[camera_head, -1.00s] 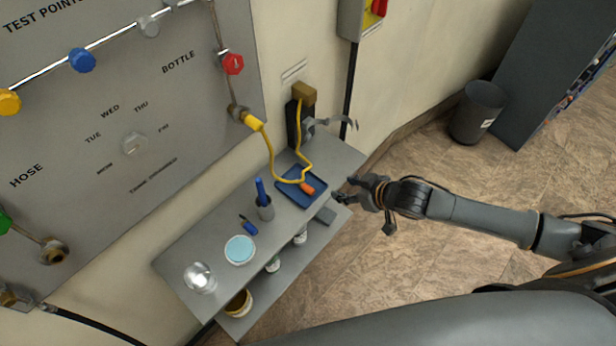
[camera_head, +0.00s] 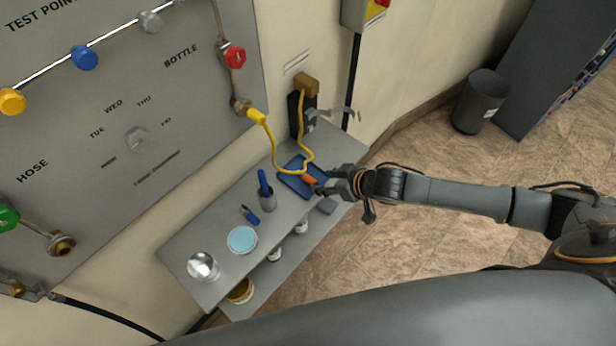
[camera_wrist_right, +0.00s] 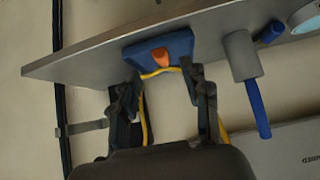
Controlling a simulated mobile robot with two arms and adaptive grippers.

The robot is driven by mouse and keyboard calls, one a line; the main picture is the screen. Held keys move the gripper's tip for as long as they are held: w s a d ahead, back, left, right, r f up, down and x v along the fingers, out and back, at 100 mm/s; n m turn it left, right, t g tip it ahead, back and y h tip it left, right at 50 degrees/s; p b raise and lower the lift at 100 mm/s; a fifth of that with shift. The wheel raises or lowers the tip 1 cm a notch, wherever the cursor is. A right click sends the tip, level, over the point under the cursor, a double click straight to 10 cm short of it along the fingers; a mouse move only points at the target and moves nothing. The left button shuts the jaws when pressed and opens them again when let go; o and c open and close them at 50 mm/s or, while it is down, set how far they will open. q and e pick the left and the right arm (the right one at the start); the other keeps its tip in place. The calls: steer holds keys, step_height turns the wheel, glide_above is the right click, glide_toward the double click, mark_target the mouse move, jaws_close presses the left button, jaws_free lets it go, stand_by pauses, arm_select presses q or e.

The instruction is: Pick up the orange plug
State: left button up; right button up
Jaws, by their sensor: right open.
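The orange plug (camera_head: 309,180) lies at the right end of the blue tray (camera_head: 291,184) on the grey shelf, on the end of a yellow cable (camera_head: 273,150). My right gripper (camera_head: 325,183) is at the shelf's right edge, its fingers close beside the plug. In the right wrist view, the orange plug (camera_wrist_right: 160,56) shows on the blue tray (camera_wrist_right: 178,46), ahead of and between the two open fingers (camera_wrist_right: 161,82). Nothing is between the fingers that I can tell is gripped. My left gripper is not in view.
A light blue dish (camera_head: 242,239) and a glass dome (camera_head: 202,266) sit further left. A bracket (camera_head: 335,112) juts from the wall behind.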

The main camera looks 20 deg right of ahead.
mark_target(314, 181)
steer(key=shift+p+x, duration=0.45)
steer(key=shift+x, duration=1.9)
jaws_close()
